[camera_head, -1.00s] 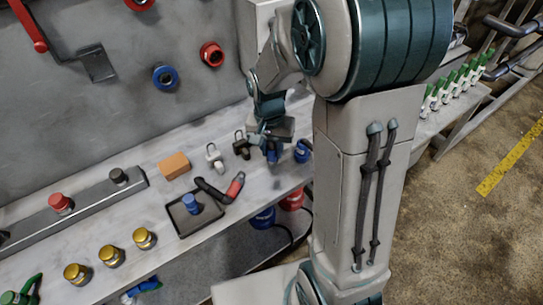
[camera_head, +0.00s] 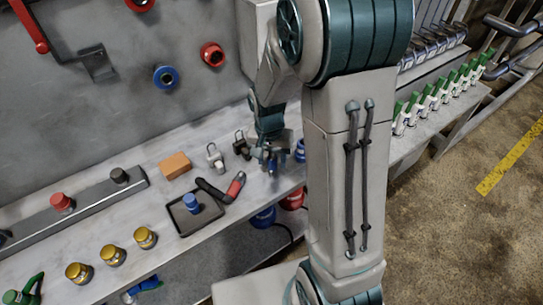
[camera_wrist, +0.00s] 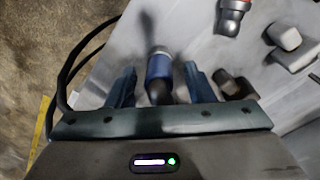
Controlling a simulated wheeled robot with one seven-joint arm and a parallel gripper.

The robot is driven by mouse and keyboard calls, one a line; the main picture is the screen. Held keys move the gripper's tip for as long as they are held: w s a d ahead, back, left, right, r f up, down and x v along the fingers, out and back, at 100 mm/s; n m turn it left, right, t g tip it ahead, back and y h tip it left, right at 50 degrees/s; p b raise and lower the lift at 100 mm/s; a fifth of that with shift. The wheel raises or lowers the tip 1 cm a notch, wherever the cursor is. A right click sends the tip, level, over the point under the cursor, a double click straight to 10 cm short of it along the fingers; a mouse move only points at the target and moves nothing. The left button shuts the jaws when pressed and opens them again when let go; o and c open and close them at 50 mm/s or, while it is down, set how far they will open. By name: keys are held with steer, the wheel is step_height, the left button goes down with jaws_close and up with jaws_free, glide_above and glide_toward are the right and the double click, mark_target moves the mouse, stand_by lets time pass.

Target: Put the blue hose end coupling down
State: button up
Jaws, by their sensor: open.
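The blue hose end coupling (camera_wrist: 160,68) shows in the wrist view, with a silver ring at its far end and a dark near end. It is between the two fingers of my gripper (camera_wrist: 160,86), with a gap on each side. The fingers are open. In the head view my gripper (camera_head: 267,160) is low over the bench top, near its front edge. The coupling is mostly hidden by the fingers there. I cannot tell whether it touches the bench.
The bench (camera_head: 105,220) carries a black padlock (camera_head: 241,145), a white padlock (camera_head: 215,157), an orange block (camera_head: 175,165), a red-ended black hose piece (camera_head: 234,186) and a black tray (camera_head: 182,221). Another blue item (camera_head: 299,152) stands just right of my gripper, partly hidden by my arm.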

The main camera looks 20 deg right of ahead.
steer(key=r, duration=1.2)
steer(key=shift+a, duration=0.3)
steer(key=s+r+n+t, duration=0.3)
steer(key=s+n, duration=0.3)
steer(key=s, duration=0.8)
steer(key=shift+s+d+r+y, duration=0.2)
steer(key=shift+d+r+y, duration=0.1)
steer(key=shift+r, duration=0.1)
